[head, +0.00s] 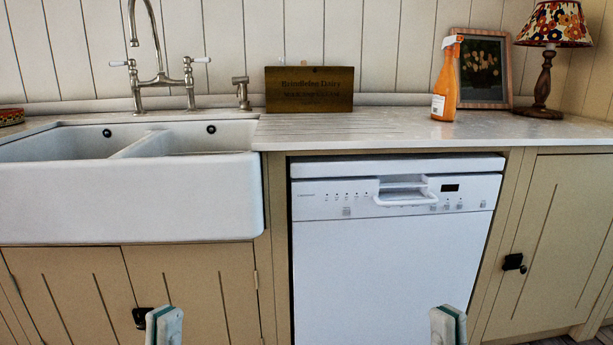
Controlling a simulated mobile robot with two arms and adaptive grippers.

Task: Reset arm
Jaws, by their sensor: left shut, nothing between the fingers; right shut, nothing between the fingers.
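My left gripper (164,326) shows at the bottom edge of the head view, left of centre, in front of the cupboard under the sink. My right gripper (449,325) shows at the bottom edge, right of centre, in front of the white dishwasher (385,265). Only the top ends of both grippers are in view, pale with a dark green strip. Both are shut and empty, apart from each other and from any object. The rest of both arms is out of the picture.
A white double sink (130,200) with a tall tap (160,80) is at the left. The pale counter (400,130) carries a wooden box (309,90), an orange spray bottle (446,85), a framed picture (484,68) and a lamp (548,60). The dishwasher door is closed.

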